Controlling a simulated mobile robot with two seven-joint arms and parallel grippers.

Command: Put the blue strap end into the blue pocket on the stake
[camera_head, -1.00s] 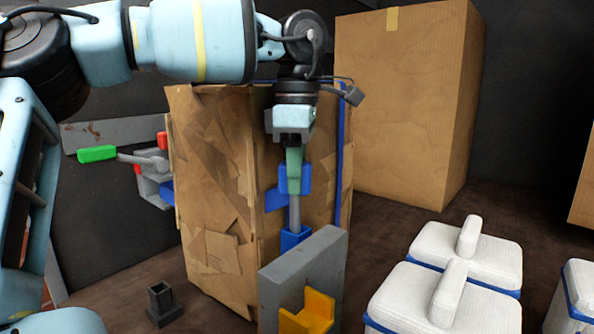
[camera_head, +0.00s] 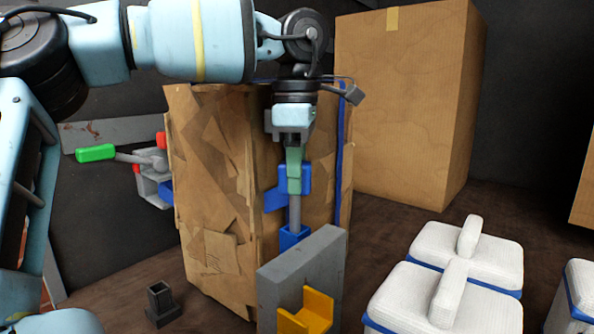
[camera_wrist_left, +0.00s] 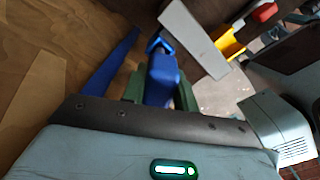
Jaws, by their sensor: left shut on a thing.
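My left gripper (camera_head: 294,168) points down in front of the cardboard bale and is shut on the blue strap end (camera_head: 303,182). The strap end also shows between the green fingers in the left wrist view (camera_wrist_left: 161,82). A grey tongue (camera_head: 295,213) hangs upright below its blue block. The tongue's lower end meets the top of the blue pocket (camera_head: 293,238); how deep it sits is hidden. The pocket is on the far side of the grey stake (camera_head: 325,262), and its blue rim shows beyond the block in the left wrist view (camera_wrist_left: 157,43). My right gripper is out of view.
The cardboard bale (camera_head: 215,190) stands close behind, with a blue strap (camera_head: 342,160). A yellow pocket (camera_head: 315,310) is on the stake's near side. White lidded boxes (camera_head: 440,300) stand right. A green-handled lever (camera_head: 96,153) and a dark socket (camera_head: 162,303) are left.

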